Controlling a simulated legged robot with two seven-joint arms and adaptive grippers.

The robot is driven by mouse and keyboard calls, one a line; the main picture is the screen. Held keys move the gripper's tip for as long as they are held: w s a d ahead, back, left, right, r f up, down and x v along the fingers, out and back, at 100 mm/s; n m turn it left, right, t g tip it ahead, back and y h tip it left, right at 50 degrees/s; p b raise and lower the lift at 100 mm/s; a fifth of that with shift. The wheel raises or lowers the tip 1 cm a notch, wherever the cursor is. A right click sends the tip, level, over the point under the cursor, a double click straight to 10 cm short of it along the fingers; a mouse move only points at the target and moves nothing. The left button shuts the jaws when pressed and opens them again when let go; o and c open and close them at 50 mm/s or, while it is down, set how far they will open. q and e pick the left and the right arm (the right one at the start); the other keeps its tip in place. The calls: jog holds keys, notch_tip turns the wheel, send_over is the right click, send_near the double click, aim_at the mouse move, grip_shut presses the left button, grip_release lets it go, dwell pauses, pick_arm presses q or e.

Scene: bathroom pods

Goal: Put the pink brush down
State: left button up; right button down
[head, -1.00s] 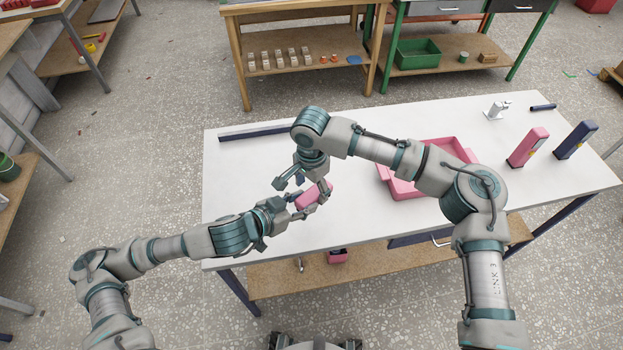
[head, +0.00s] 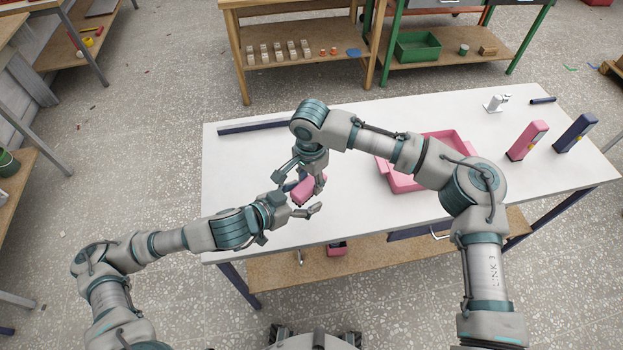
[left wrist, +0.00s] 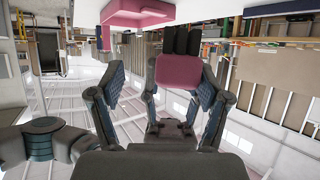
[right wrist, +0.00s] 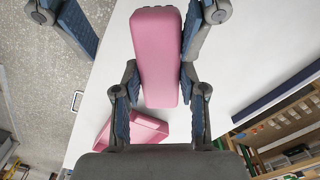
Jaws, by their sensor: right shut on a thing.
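The pink brush (head: 309,190) is over the left part of the white table (head: 240,160), with its dark bristles toward me. My right gripper (head: 302,180) comes down from above and is shut on the brush. In the right wrist view the pink brush body (right wrist: 157,60) lies between the fingers. My left gripper (head: 303,199) is open and empty just to the left and near side of the brush. In the left wrist view the brush (left wrist: 165,72) shows beyond the spread fingers. The exact gap between brush and table is unclear.
A pink tray (head: 462,143) stands right of the brush, partly behind my right arm. A dark blue bar (head: 253,127) lies along the far left edge. Pink (head: 528,141) and navy (head: 574,133) upright blocks and a white fixture (head: 495,104) stand at the right.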

pick_arm(q)
jog(key=shift+a, duration=0.15)
pick_arm(e)
jog(key=shift+d, duration=0.1)
pick_arm(q)
jog(key=shift+a, duration=0.1)
